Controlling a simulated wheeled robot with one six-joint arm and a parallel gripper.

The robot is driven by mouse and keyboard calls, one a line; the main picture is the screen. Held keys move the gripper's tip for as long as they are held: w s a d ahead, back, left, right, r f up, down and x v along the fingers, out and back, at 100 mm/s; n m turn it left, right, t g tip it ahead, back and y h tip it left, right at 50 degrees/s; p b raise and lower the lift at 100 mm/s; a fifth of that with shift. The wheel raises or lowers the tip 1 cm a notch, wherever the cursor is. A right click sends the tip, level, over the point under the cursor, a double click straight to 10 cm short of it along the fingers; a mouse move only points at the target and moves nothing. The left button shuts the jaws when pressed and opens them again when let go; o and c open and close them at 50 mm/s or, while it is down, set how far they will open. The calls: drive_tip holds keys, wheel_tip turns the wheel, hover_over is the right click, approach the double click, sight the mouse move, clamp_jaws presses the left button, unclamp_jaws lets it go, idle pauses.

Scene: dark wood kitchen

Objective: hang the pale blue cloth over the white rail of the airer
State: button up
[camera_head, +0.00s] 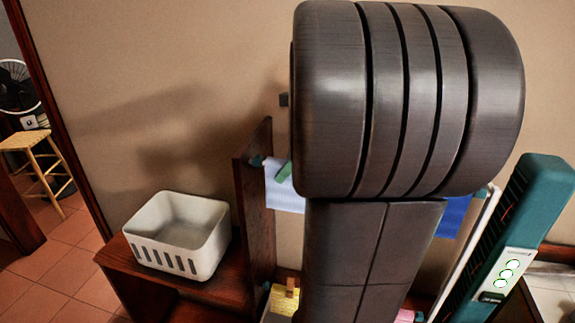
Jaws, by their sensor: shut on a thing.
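A pale bluish-white cloth (286,196) shows just left of my arm, with a green peg (285,172) at its top. I cannot tell whether it is the pale blue cloth of the task. The airer shows in parts: a white upright (466,254) at the right, and teal end pieces near the top at both sides. My large grey arm covers the middle of the airer, and I cannot make out the white rail behind it. My gripper is hidden behind the arm.
A blue cloth (453,214) hangs right of my arm. A yellow cloth (292,301) with a wooden peg hangs lower left. A white basket (180,236) stands on a dark wooden bench (122,254). A teal device (528,222) leans at the right. A stool (42,165) stands beyond the doorway.

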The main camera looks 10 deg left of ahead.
drive_tip(key=o, duration=1.1)
drive_tip(key=shift+c, duration=0.2)
drive_tip(key=shift+d+r, duration=0.1)
drive_tip(key=v, duration=1.3)
drive_tip(key=shift+r, duration=0.25)
drive_tip(key=shift+f, duration=0.1)
drive_tip(key=x, duration=1.3)
drive_tip(key=shift+r, duration=0.4)
